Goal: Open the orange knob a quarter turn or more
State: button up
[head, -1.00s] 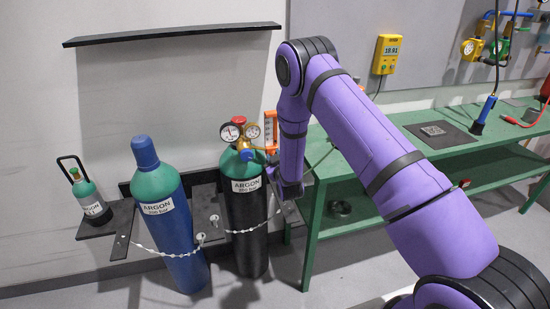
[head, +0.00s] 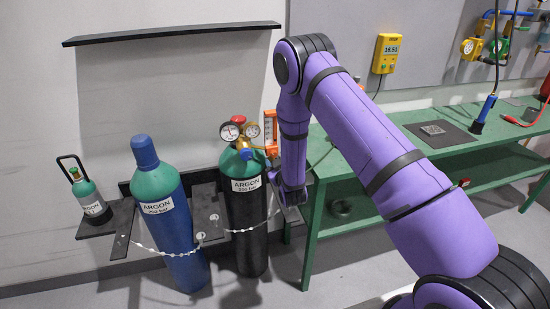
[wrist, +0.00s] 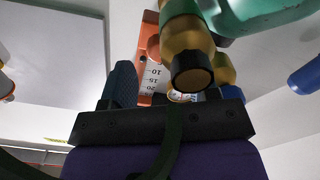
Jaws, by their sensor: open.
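A regulator with two round gauges sits on top of the black argon cylinder (head: 246,215), which has a green shoulder. An orange-framed flowmeter (head: 269,126) stands at the regulator's right. The orange knob (head: 272,150) shows at the flowmeter's lower end in the head view, close beside my arm. My gripper (head: 274,176) is below the knob, near the cylinder's right side, and partly hidden by my wrist. In the wrist view my open gripper (wrist: 165,97) has the orange flowmeter scale (wrist: 151,76) and brass fittings (wrist: 188,55) beyond it. Nothing shows held.
A blue argon cylinder (head: 174,235) stands to the left, with chains (head: 165,252) across the cylinders. A green workbench (head: 440,150) is close on the right. A yellow meter (head: 388,54) hangs on the wall.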

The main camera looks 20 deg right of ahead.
aim_at(275, 155)
jog(key=s, duration=0.8)
jog(key=w+m, duration=1)
jog(key=w, duration=0.1)
jog(key=shift+d, duration=0.1)
dwell(0.7)
jog(key=c, duration=0.9)
